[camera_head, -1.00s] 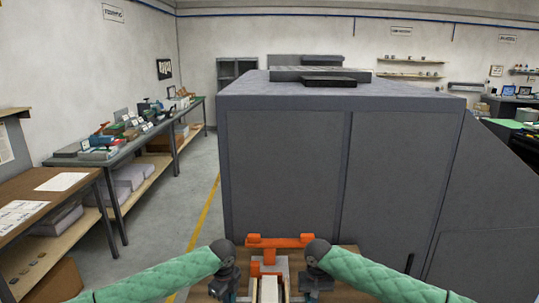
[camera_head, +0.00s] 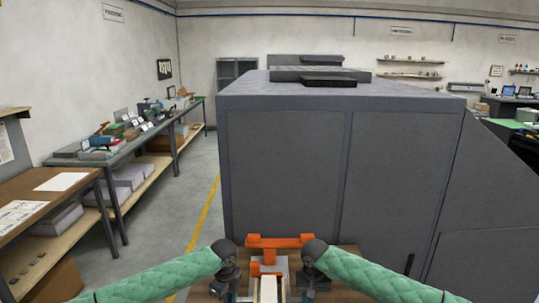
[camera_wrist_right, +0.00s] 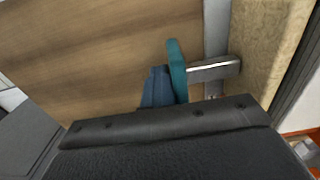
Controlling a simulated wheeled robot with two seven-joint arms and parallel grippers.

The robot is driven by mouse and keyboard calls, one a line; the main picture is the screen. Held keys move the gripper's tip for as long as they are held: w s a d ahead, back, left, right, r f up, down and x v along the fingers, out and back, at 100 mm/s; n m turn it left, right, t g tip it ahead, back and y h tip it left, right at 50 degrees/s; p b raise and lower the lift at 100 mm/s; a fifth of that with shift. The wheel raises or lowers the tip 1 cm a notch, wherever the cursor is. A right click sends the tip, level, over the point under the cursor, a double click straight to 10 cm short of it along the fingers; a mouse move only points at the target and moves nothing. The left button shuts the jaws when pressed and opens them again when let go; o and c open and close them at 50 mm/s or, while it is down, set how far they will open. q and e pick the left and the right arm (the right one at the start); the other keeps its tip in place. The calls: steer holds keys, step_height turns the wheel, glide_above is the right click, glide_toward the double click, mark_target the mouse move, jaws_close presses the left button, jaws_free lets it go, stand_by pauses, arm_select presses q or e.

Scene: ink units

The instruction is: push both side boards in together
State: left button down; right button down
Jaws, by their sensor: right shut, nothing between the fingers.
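A pale upright strip (camera_head: 268,291) stands low in the middle of the head view, below an orange crossbar piece (camera_head: 279,242) on a grey mount. My left gripper (camera_head: 229,294) is to the left of the strip and my right gripper (camera_head: 309,294) to its right, both pointing down. The left jaws are too small and cut off to judge. In the right wrist view my right gripper (camera_wrist_right: 168,86) is shut, with teal and dark blue fingers together, beside a metal bar (camera_wrist_right: 214,71) on a grey upright part. I cannot tell whether they touch. The side boards are not clearly distinguishable.
A brown wooden top (camera_head: 345,289) lies under my grippers; its grain also fills much of the right wrist view (camera_wrist_right: 85,55). A large grey cabinet (camera_head: 285,175) stands right behind it. A workbench (camera_head: 150,135) is along the left wall, with open floor (camera_head: 165,205) between.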

arm_select(q)
steer(key=shift+d, duration=0.6)
arm_select(e)
steer(key=shift+a, duration=0.55)
arm_select(q)
steer(key=shift+a, duration=0.1)
stand_by(0.6)
steer(key=shift+a+r, duration=0.35)
steer(key=shift+a, duration=0.45)
steer(key=shift+a+r, duration=0.3)
steer(key=shift+a, duration=0.55)
steer(key=shift+a+r, duration=0.35)
steer(key=shift+a, duration=0.45)
arm_select(e)
steer(key=shift+d+r, duration=0.35)
steer(key=shift+d, duration=0.5)
steer(key=shift+d+r, duration=0.3)
steer(key=shift+d, duration=0.5)
steer(key=shift+d+r, duration=0.35)
steer(key=shift+d, duration=0.5)
